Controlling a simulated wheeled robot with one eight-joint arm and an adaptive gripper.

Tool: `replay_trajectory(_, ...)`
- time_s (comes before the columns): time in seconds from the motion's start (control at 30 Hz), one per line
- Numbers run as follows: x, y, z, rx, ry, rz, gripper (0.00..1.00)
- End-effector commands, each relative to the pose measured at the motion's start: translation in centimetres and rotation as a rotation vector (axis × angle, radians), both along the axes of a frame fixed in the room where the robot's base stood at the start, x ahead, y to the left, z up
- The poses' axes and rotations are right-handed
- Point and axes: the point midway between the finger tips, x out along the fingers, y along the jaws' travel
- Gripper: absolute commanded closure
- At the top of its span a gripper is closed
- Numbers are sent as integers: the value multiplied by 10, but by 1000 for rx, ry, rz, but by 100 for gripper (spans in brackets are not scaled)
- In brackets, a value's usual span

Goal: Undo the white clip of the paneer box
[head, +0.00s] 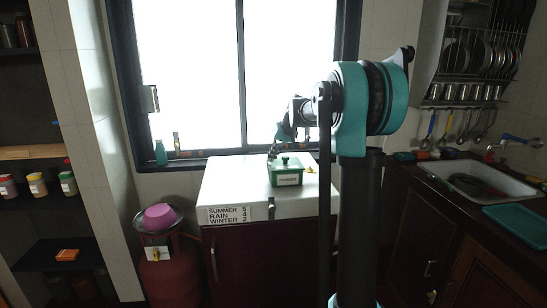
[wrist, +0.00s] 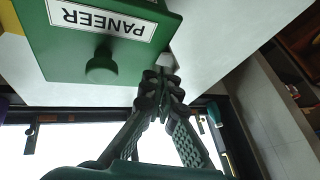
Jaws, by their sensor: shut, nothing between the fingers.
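The green paneer box (head: 286,169) stands on the white counter top, with a knob on its lid and a white label on the side facing the head camera. In the wrist view the box (wrist: 70,60) appears upside down, with its PANEER label (wrist: 103,18) and round green knob (wrist: 101,67). My gripper (wrist: 163,82) is shut and empty, its fingertips close beside the box's edge; I cannot tell whether they touch.
The white counter top (head: 225,185) has free room left of the box. A small yellow thing (head: 310,170) lies right of it. A bright window (head: 235,75) is behind, with a teal bottle (head: 160,153) at its sill. A sink (head: 465,170) is at right.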

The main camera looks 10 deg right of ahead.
Motion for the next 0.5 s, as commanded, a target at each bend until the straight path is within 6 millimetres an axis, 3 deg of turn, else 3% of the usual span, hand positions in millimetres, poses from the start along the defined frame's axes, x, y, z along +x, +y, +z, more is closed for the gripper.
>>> replay_trajectory(0.5, 0, 37, 0, -429, -3, 7, 100)
